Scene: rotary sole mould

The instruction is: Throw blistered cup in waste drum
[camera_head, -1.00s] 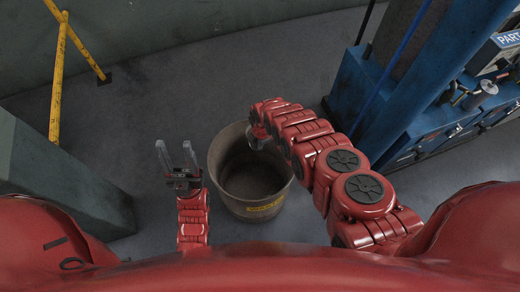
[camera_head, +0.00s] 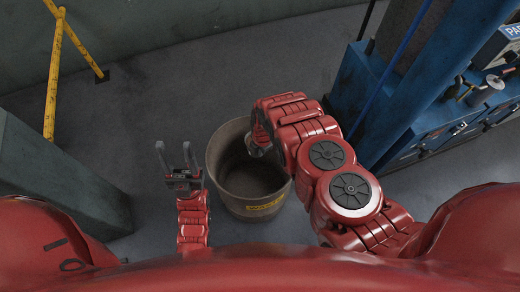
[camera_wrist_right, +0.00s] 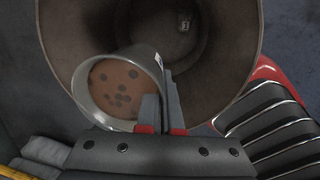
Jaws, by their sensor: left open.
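The blistered cup (camera_wrist_right: 122,88) is grey outside, with a brown inside full of dark round spots. In the right wrist view its wall sits between the fingers of my right gripper (camera_wrist_right: 162,102), which is shut on it. The cup is tilted with its mouth toward the camera. In the head view the cup (camera_head: 259,150) shows small and partly hidden below my right gripper, over the mouth of the waste drum (camera_head: 228,193). The drum is a round grey-brown bin with a yellow label. My left gripper (camera_head: 177,158) is open and empty, left of the drum.
A small pale object or mark (camera_wrist_right: 184,24) shows inside the drum. A blue machine (camera_head: 372,95) stands at the right and a dark green block (camera_head: 55,180) at the left. Yellow posts (camera_head: 54,80) stand at the upper left. Grey floor around the drum is clear.

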